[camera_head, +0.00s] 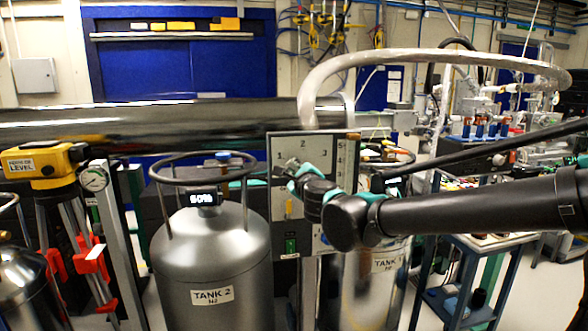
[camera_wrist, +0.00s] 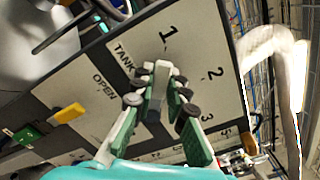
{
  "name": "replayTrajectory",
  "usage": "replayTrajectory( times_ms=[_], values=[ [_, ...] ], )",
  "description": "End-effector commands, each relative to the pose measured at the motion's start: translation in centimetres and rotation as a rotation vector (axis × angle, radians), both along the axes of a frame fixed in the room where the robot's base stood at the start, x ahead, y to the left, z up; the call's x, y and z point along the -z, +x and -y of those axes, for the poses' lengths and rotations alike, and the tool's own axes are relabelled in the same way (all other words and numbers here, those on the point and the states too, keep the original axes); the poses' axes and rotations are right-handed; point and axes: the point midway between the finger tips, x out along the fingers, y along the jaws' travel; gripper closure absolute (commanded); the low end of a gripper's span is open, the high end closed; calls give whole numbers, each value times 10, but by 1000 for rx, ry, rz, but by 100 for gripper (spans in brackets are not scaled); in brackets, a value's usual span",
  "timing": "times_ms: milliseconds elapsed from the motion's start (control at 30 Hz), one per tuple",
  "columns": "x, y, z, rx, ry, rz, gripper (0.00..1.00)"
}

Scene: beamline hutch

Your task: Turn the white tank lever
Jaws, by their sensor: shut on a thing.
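The panel (camera_head: 341,150) stands upright right of the TANK 2 cylinder. Its face also shows in the wrist view (camera_wrist: 100,50), turned, with the printed numbers and the words TANK and OPEN. The white tank lever (camera_wrist: 158,92) is between my fingers near the numbers 1, 2 and 3. My gripper (camera_wrist: 161,87) is shut on it, with a fingertip on either side. In the head view my gripper (camera_head: 292,168) is against the upper panel and hides most of the lever. I cannot tell which number it points at.
A yellow lever (camera_wrist: 68,112) and a green switch (camera_wrist: 27,135) are lower on the same panel. The silver TANK 2 cylinder (camera_head: 212,255) stands at left, with another tank (camera_head: 375,290) behind my arm. A thick pale hose (camera_head: 440,57) arches above.

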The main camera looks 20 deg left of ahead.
Motion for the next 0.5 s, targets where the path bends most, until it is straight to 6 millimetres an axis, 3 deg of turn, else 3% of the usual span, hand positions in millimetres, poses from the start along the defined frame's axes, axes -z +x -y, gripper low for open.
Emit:
replayTrajectory(
  times_ms=[500],
  values=[
    [-7,4,8,1,202,-124,100]
  ],
)
